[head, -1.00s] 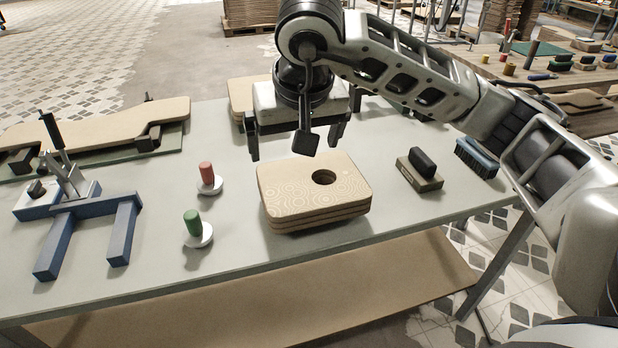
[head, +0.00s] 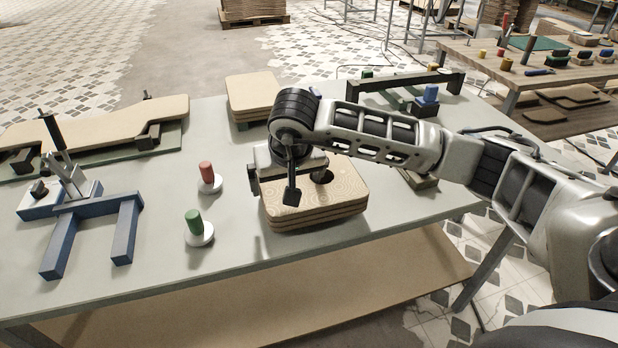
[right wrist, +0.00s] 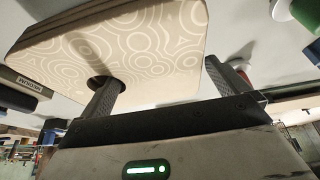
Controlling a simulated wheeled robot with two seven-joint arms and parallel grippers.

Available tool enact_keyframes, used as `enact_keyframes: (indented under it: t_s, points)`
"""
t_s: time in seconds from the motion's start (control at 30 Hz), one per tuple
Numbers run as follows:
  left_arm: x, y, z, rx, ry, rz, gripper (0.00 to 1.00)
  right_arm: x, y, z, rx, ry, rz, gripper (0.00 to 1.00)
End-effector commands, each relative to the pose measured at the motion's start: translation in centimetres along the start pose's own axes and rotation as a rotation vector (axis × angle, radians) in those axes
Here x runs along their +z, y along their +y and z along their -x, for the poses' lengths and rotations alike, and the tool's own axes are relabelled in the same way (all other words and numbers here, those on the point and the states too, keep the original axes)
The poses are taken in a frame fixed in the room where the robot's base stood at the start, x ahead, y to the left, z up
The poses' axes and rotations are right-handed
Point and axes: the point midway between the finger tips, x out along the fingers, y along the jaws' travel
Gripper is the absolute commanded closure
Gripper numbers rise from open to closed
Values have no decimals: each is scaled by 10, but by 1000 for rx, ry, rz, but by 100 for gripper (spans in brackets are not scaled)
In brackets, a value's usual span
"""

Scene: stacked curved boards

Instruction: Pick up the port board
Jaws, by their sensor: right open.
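The port board (head: 340,195) is the top board of a short stack of tan rounded boards on the grey table. It has a contour-line pattern and one round hole, partly covered by my arm in the head view. It also shows in the right wrist view (right wrist: 150,45). My right gripper (head: 289,181) is open over the left part of the stack. In the right wrist view the gripper (right wrist: 160,82) has one finger at the hole and the other outside the board's edge. I cannot tell how deep the fingers reach. My left gripper is not in view.
Red-handled (head: 207,178) and green-handled (head: 196,228) pieces stand left of the stack. A blue clamp fixture (head: 95,205) is farther left. Another board stack (head: 252,95) lies behind. A dark brush-like block (head: 420,180) is at the right, partly hidden by my arm.

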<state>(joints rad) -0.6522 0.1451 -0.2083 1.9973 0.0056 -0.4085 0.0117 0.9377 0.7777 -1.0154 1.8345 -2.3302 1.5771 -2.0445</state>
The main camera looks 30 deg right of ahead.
Motion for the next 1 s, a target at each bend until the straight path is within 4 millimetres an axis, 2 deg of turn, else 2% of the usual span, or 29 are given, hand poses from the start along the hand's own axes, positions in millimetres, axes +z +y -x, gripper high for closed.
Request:
enact_keyframes:
  t_s: [0.17, 0.3, 0.6, 0.77, 0.9, 1.0]
  points:
    - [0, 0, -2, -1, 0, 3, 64, 0, 0, 0, -1, 0, 0, 0]
    - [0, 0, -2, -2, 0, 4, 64, 0, 0, 0, -1, 0, 0, 34]
    - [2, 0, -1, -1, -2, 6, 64, -1, 0, 2, -1, 2, -1, 34]
    - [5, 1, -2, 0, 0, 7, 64, -5, 0, 10, -3, 5, -1, 34]
    - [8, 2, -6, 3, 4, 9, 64, -13, -1, 32, -4, 9, 0, 34]
    - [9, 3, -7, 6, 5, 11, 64, -3, -7, 61, -6, 10, 6, 34]
